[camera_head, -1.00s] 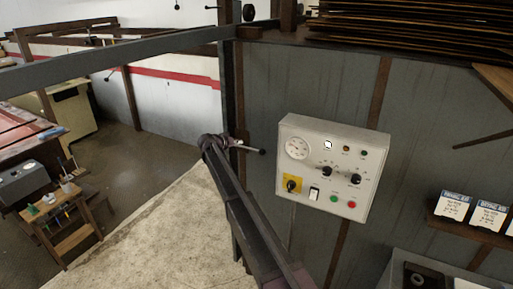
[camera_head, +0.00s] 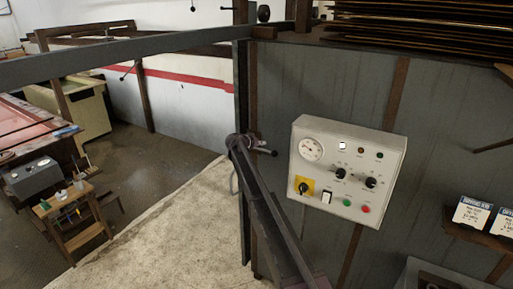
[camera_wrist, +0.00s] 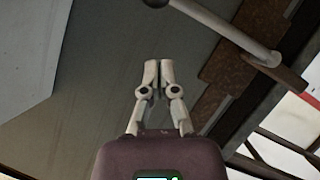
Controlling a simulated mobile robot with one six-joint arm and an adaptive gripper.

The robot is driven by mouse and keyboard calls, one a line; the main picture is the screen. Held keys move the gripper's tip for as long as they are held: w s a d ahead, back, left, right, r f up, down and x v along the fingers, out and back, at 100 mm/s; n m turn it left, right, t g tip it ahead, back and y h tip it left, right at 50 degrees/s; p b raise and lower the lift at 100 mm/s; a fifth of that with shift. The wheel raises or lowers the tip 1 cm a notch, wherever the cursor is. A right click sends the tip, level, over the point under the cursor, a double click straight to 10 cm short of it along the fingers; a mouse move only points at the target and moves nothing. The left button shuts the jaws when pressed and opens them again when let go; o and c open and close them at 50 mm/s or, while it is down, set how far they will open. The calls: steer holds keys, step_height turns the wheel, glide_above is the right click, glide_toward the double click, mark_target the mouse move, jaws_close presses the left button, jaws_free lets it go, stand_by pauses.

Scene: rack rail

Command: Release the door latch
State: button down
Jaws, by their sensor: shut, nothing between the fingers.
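The door latch's lever shows in the wrist view as a grey metal bar (camera_wrist: 225,28) with a dark round knob at its left end. It runs to a hub at upper right. My gripper (camera_wrist: 158,62) is shut and empty in the wrist view. Its fingertips lie below the bar in the picture, with a visible gap to it.
A white control box (camera_head: 348,172) with a gauge and knobs hangs on the grey panel right of my arm. A dark post (camera_head: 242,80) and a horizontal beam (camera_head: 120,58) frame the opening. A small wooden stand (camera_head: 75,220) is at left. Concrete floor between is clear.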

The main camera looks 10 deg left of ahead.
steer(key=shift+w+d+f+b, duration=0.35)
steer(key=shift+d+f+b, duration=0.25)
steer(key=shift+f, duration=0.1)
steer(key=shift+w+d+f+b, duration=0.3)
steer(key=shift+d+f+b, duration=0.15)
steer(key=shift+f+b, duration=0.2)
steer(key=shift+w+d+f+b, duration=0.35)
steer(key=shift+d+f+b, duration=0.2)
steer(key=shift+f, duration=0.15)
steer(key=shift+f, duration=0.1)
